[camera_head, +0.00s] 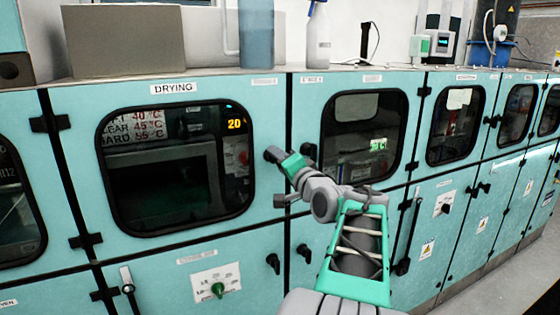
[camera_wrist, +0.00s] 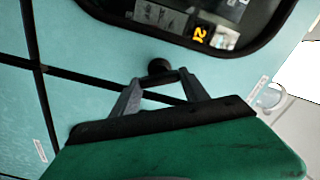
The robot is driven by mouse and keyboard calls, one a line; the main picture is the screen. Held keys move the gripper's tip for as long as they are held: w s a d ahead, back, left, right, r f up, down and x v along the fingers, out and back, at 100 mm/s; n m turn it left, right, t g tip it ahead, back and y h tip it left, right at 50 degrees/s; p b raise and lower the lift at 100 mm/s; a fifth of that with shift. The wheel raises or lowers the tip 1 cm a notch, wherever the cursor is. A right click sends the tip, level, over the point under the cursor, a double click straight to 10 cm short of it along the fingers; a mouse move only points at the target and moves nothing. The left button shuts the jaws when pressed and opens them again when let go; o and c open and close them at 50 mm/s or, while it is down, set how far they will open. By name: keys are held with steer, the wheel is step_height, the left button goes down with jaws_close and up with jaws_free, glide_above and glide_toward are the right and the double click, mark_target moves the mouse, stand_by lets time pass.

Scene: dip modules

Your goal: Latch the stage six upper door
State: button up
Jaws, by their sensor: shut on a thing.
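The drying door (camera_head: 95,115) is a teal upper panel with a large dark window, and it looks flush with the cabinet. A black latch knob (camera_wrist: 159,67) sits beside its window, near the dark gap at the door's right edge. My gripper (camera_wrist: 158,79) has its grey fingers on either side of this knob, shut on it. In the head view my gripper (camera_head: 276,155) is at the same edge, and the fingertips and knob are hard to tell apart. The neighbouring upper door (camera_head: 312,100) also looks closed; its small label seems to read stage 6, unclearly.
Another black latch (camera_head: 309,150) is just right of my gripper. Lower panels carry black knobs (camera_head: 273,263) and a green-knobbed dial (camera_head: 218,288). A white bottle (camera_head: 318,38) and a blue-grey container (camera_head: 256,38) stand on top. Grey floor (camera_head: 500,270) is at the right.

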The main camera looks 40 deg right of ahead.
steer(key=shift+m+p, duration=1.05)
steer(key=shift+m, duration=1.85)
steer(key=shift+f, duration=0.1)
steer(key=o, duration=1.4)
steer(key=shift+s, duration=0.15)
